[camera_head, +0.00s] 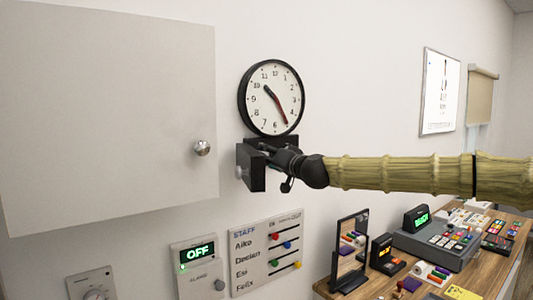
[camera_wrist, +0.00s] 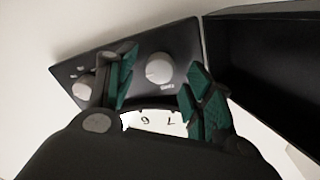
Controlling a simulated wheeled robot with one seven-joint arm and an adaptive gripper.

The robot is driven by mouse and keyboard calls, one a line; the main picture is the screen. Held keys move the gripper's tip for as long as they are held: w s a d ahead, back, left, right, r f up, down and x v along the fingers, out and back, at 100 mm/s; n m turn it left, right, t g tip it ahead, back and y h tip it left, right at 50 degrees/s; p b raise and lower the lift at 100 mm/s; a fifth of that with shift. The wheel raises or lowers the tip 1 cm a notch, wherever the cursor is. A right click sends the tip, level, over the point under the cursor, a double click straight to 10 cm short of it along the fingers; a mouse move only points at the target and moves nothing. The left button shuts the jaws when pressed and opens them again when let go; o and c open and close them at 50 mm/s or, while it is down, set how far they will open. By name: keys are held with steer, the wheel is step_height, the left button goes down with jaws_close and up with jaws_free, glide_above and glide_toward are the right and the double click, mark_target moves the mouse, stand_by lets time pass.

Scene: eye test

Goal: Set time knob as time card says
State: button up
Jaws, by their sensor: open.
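The round wall clock (camera_head: 271,97) has a black rim and a white face; one dark hand points up-left near 10 to 11 and a reddish hand points down-right near 5. Under it is a black box (camera_head: 258,178). In the wrist view a dark panel (camera_wrist: 185,42) carries two pale knobs, one at the left (camera_wrist: 84,88) and one nearer the middle (camera_wrist: 159,70); their labels are too small to read. My gripper (camera_wrist: 162,72) is open, its green-padded fingers either side of the middle knob in the picture; contact cannot be told. I cannot make out a time card.
A white cabinet door (camera_head: 110,110) with a round knob (camera_head: 202,148) is at the left. An OFF alarm box (camera_head: 198,258), a staff board (camera_head: 268,248) and a dial plate (camera_head: 94,286) are below. A cluttered wooden counter (camera_head: 500,270) is at lower right.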

steer(key=shift+x, duration=0.85)
steer(key=c, duration=1)
steer(key=shift+m, duration=0.3)
steer(key=shift+r+m+b, duration=0.1)
steer(key=shift+m+b, duration=2.25)
steer(key=shift+m, duration=0.15)
